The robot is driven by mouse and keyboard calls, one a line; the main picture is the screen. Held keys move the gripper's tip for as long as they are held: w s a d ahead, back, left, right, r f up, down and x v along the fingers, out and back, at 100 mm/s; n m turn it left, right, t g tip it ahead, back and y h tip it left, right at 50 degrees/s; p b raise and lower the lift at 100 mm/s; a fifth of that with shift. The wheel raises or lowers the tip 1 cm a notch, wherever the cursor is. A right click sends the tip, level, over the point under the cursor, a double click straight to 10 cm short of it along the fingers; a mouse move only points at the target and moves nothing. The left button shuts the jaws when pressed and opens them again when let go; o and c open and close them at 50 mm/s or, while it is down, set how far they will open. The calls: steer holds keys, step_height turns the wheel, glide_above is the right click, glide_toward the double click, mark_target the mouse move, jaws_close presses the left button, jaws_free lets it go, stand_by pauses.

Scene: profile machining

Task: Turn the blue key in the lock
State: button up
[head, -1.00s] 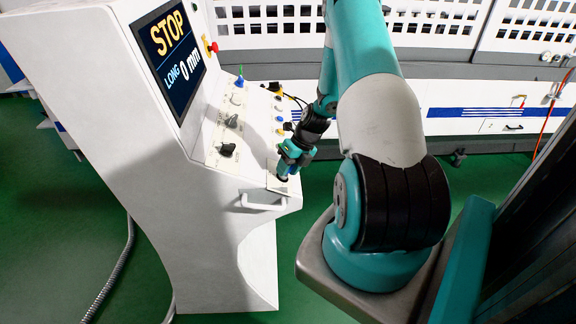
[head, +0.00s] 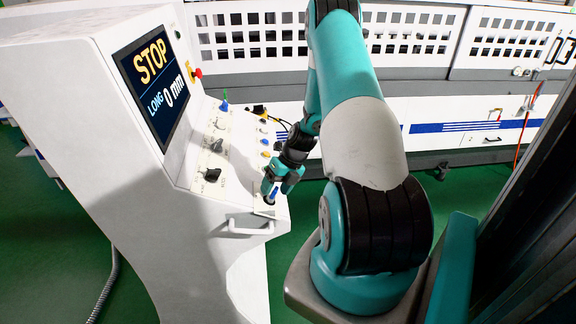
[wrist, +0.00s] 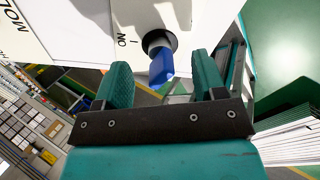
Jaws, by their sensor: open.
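The blue key (wrist: 161,68) sticks out of a dark round lock (wrist: 158,42) on the white panel in the wrist view. The lettering "ON" and "I" is beside the lock. My gripper (wrist: 161,78) is open, with one teal finger on each side of the key; the fingers look apart from it. In the head view, my gripper (head: 281,178) is at the lower front corner of the console's control panel. The blue key (head: 273,193) shows there as a small blue spot beside the fingers, and the lock is mostly hidden.
The white console (head: 130,215) carries a screen (head: 158,75) reading "STOP" and "LONG 0 mm". Black knobs (head: 212,174), a red button (head: 197,73) and another blue part (head: 223,104) are on it. A white handle (head: 250,228) juts out below my gripper.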

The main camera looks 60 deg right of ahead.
steer(key=b+v, duration=0.4)
steer(key=v, duration=1.2)
steer(key=shift+w, duration=0.1)
